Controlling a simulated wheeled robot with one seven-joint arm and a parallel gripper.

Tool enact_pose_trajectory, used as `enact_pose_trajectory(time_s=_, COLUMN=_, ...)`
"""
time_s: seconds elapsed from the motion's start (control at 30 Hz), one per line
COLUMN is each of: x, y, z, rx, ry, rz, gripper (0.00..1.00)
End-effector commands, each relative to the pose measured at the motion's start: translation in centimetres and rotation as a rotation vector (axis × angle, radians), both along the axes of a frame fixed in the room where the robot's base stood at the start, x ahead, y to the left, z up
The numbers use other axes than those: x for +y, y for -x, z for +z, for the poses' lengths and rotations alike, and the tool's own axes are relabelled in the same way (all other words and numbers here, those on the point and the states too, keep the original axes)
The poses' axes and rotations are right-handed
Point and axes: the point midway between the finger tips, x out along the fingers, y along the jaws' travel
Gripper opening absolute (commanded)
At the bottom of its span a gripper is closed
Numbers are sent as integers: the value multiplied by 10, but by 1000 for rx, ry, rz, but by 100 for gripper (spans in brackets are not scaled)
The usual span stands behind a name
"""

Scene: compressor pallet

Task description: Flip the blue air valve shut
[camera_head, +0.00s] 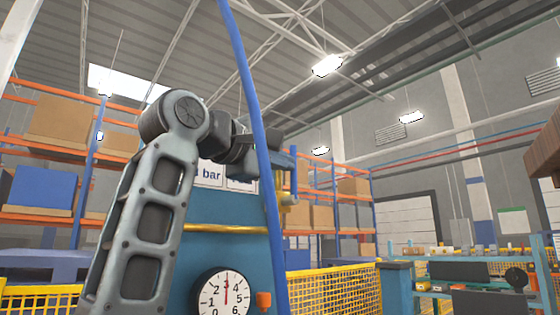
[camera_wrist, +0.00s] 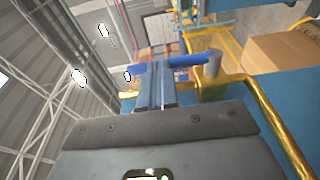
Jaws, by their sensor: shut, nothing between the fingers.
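The blue valve lever (camera_wrist: 187,62) shows in the wrist view as a bar running left from a grey pivot (camera_wrist: 213,65) on a brass-yellow valve body (camera_wrist: 210,90). My gripper (camera_wrist: 155,72) is shut and empty. Its fingertips overlap the left part of the lever in the picture; I cannot tell whether they touch it. In the head view the yellow valve body (camera_head: 287,199) shows at the right side of the blue compressor panel (camera_head: 228,258). There the gripper area is small and partly covered by a blue hose, so the lever is hard to make out.
The blue hose (camera_head: 256,130) hangs in front of my wrist in the head view. A round gauge (camera_head: 222,297) and an orange knob (camera_head: 263,300) sit low on the panel. A yellow pipe (camera_wrist: 280,130) curves past on the right in the wrist view.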

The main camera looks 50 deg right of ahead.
Motion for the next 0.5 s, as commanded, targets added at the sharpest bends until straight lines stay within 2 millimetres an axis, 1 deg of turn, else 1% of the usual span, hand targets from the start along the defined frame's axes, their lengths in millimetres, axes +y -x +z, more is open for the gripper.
enact_pose_trajectory(time_s=0.27, x=-8, y=2, z=8, rx=-35, ry=-119, rz=3, gripper=0)
enact_pose_trajectory(time_s=0.5, x=-22, y=6, z=14, rx=-93, ry=-318, rz=4, gripper=0)
